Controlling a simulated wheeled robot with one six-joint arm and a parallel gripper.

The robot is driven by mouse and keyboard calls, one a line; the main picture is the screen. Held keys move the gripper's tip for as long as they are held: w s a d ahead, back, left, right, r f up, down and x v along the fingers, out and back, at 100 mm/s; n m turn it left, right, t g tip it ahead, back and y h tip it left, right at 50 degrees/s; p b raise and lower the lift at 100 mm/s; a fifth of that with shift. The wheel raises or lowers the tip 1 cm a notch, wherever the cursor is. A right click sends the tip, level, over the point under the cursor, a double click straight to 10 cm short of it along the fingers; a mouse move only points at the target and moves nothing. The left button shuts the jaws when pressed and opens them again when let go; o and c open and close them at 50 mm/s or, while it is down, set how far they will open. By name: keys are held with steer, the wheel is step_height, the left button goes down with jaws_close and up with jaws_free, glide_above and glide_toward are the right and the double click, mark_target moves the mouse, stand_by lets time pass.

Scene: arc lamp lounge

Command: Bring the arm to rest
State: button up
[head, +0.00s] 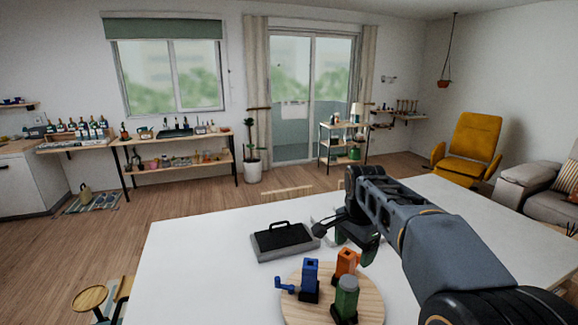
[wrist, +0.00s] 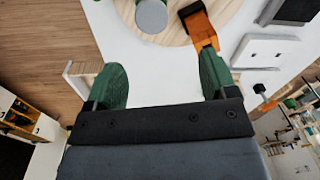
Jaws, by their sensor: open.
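My gripper (head: 350,240) hangs over the white table (head: 200,268), beyond a round wooden board, with my arm reaching in from the lower right. In the wrist view my gripper (wrist: 162,80) has its two green fingers spread wide, with only bare white tabletop showing between them. It is open and empty. The arm hides part of the table's right side in the head view.
The round board (head: 372,303) holds a blue piece (head: 310,274), an orange piece (head: 346,262) and a green cylinder piece (head: 347,296). A dark tray with a handle (head: 284,241) lies left of my gripper. The table's left part is clear.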

steer(key=s+f+n+t, duration=0.1)
steer(key=s+f+n, duration=0.2)
steer(key=s+n, duration=0.3)
steer(key=s+f+n+t, duration=0.2)
steer(key=s+f+n, duration=0.2)
steer(key=s, duration=0.7)
steer(key=shift+s+f+n, duration=0.25)
steer(key=shift+n, duration=0.75)
steer(key=shift+d+r+t, duration=0.1)
steer(key=shift+r+t, duration=0.2)
steer(key=shift+r, duration=0.05)
